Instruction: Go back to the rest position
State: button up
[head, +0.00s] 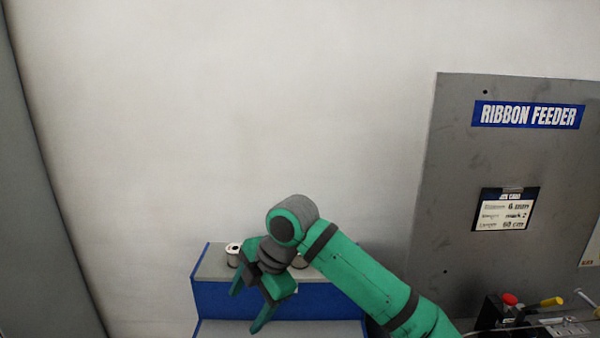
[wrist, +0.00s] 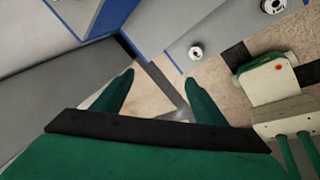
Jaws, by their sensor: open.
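My green arm reaches in from the lower right in the head view. My gripper (head: 250,305) hangs in front of the blue stepped stand, its two fingers apart and pointing down. In the wrist view my gripper (wrist: 158,90) shows its two green fingers spread with nothing between them. Floor and a dark strip show past the fingertips. The gripper appears empty and touches nothing that I can make out.
A blue stand (head: 240,298) with grey tops carries a spool (head: 233,255), partly beside my gripper. A grey Ribbon Feeder panel (head: 470,160) stands at the right, with red and yellow knobs below. The wall above the stand is clear.

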jog(key=w+a+f+m+t+y, duration=0.1)
jog(key=a+f+m+t+y, duration=0.15)
jog(key=a+m+y, duration=0.4)
jog(key=a+f+m+t+y, duration=0.2)
jog(key=a+m+t+y, duration=0.15)
jog(key=a, duration=0.55)
jog(key=s+d+f+m+t+h, duration=0.5)
jog(key=s+d+f+m, duration=0.25)
jog(key=f, duration=0.25)
jog(key=s+d+f+m+t+h, duration=0.45)
jog(key=s+d+f+m, duration=0.2)
jog(key=f+m, duration=0.3)
jog(key=s+d+h, duration=0.1)
jog(key=s+d, duration=0.3)
jog(key=s, duration=0.5)
jog(key=s+d+f+g+h, duration=0.1)
jog(key=s+d, duration=0.3)
jog(key=s, duration=0.5)
jog(key=s+d+f+h, duration=0.1)
jog(key=s+d+h, duration=0.2)
jog(key=s, duration=0.6)
jog(key=shift+s+d+n+g, duration=0.3)
jog(key=shift+d+n+g, duration=0.1)
jog(key=shift+d, duration=0.4)
